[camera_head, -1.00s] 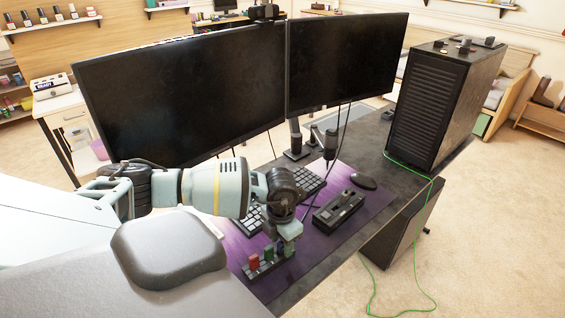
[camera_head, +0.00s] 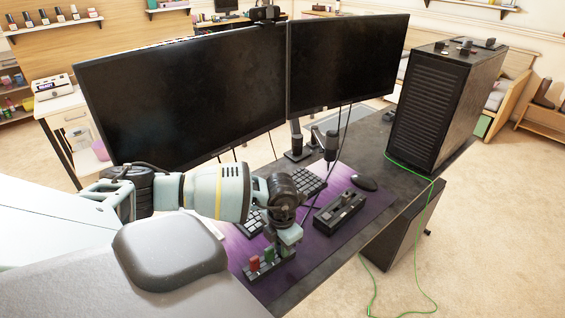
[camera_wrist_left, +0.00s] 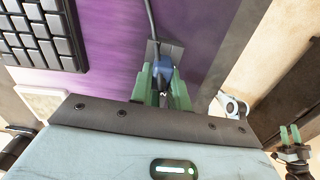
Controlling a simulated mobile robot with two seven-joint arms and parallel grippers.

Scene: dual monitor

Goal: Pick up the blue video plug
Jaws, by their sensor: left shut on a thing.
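My left gripper (camera_head: 287,243) is at the right end of the small dark rack (camera_head: 251,276) on the purple mat. It is shut on the blue video plug (camera_wrist_left: 164,66), which sits between the green fingers in the left wrist view with a dark cable running up from it. In the head view the plug is mostly hidden by the gripper. A red plug (camera_head: 254,264) and a green plug (camera_head: 269,255) stand in the rack. I cannot tell whether the blue plug is clear of the rack. What looks like my right gripper (camera_wrist_left: 290,134) shows small at the wrist view's lower right.
Two black monitors (camera_head: 190,95) stand behind the desk mat (camera_head: 240,245). A keyboard (camera_head: 308,183), a black dock-like box (camera_head: 340,212) and a mouse (camera_head: 364,183) lie near the gripper. A black computer tower (camera_head: 440,105) with a green cable stands at right.

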